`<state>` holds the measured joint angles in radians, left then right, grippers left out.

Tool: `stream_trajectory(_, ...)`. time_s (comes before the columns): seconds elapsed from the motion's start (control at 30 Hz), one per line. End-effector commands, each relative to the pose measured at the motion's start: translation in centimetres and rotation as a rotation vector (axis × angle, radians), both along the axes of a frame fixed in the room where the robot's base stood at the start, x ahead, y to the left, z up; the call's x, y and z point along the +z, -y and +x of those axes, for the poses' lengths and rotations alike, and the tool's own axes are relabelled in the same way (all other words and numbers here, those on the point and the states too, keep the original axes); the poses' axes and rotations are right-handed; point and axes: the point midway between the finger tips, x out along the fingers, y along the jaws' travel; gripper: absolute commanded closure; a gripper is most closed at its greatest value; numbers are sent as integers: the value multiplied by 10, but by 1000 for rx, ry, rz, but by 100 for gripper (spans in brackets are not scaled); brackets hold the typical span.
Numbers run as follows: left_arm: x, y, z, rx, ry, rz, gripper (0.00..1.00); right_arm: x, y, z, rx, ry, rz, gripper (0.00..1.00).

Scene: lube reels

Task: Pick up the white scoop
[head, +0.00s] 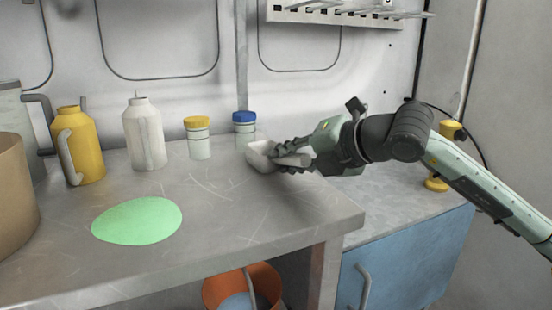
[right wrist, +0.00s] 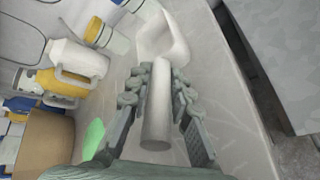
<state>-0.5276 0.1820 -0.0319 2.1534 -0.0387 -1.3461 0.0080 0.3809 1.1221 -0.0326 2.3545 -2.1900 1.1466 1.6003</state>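The white scoop (head: 262,157) is at the right part of the grey worktop, near its right edge. Its bowl also shows at the top of the right wrist view (right wrist: 165,38), and its round handle (right wrist: 157,110) points back toward my wrist. My right gripper (head: 285,156) reaches in from the right, with its ridged fingers on both sides of the handle. In the right wrist view the fingertips (right wrist: 161,72) close in against the handle just behind the bowl. I cannot tell whether the scoop touches the worktop. My left gripper is not in view.
A blue-lidded jar (head: 244,128) stands just behind the scoop, with a yellow-lidded jar (head: 198,138), a white jug (head: 144,135) and a yellow jug (head: 78,145) to the left. A green patch (head: 138,221) lies on the worktop (head: 225,228). A rack (head: 335,14) hangs above.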

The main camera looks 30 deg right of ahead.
Motion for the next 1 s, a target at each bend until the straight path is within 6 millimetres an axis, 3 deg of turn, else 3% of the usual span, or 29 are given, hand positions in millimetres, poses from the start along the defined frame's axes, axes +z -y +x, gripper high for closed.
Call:
stream_trajectory(0.1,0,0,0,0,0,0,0,0,0,0,0,0,0,100)
stream_trajectory(0.57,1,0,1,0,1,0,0,7,0,0,0,2,1,100)
stream_trajectory(0.67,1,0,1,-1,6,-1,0,18,0,0,0,5,0,100)
stream_trajectory(0.8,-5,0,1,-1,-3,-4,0,49,0,1,-1,10,1,100)
stream_trajectory(1.0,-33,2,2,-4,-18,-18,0,73,-46,-4,7,9,3,100)
